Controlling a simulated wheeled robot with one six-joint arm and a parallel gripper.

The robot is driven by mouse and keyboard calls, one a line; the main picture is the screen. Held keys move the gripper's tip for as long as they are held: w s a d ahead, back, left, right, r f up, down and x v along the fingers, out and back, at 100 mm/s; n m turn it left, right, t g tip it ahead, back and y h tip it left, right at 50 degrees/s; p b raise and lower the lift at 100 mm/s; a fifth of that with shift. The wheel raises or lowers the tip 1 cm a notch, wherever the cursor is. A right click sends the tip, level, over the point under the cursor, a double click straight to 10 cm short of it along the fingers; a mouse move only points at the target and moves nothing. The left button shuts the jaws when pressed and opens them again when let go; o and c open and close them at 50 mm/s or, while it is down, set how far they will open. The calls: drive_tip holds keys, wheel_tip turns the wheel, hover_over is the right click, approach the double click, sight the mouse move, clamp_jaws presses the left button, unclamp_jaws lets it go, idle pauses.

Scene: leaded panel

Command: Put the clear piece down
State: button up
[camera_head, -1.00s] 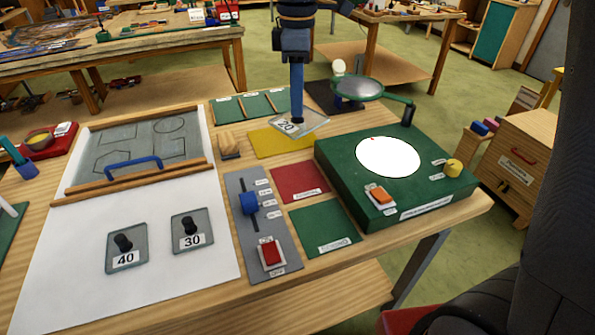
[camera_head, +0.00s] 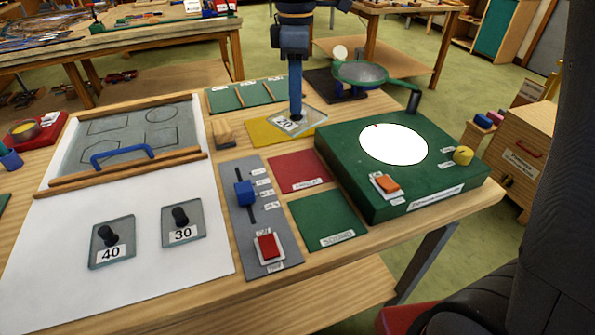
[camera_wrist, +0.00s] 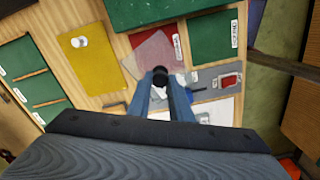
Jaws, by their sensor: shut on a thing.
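My gripper (camera_head: 296,118) is shut on the black knob of a clear glass piece marked 20 (camera_head: 312,121). In the head view the piece shows in front of the yellow mat (camera_head: 262,136), overlapping its right part. Whether it touches the mat I cannot tell. In the wrist view the fingers (camera_wrist: 161,90) close around the dark knob, and the pane shows faintly over the red mat (camera_wrist: 170,40). Two similar glass pieces, marked 40 (camera_head: 124,230) and 30 (camera_head: 195,218), lie on the white sheet (camera_head: 60,275).
A green light box (camera_head: 345,175) with a bright round window stands right of the mats. A magnifier on an arm (camera_head: 360,74) stands behind it.

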drive_tip(key=b, duration=0.4)
hover_over(296, 167)
wheel_tip(296, 167, down, 5)
drive_tip(key=shift+f, duration=0.15)
wheel_tip(296, 167, down, 10)
drive_tip(key=shift+r+p, duration=0.1)
drive_tip(key=shift+p, duration=0.65)
drive_tip(key=o, duration=0.9)
drive_tip(key=shift+c, duration=0.2)
wheel_tip(296, 167, up, 12)
drive_tip(key=shift+r+b, duration=0.1)
drive_tip(key=shift+b, duration=0.95)
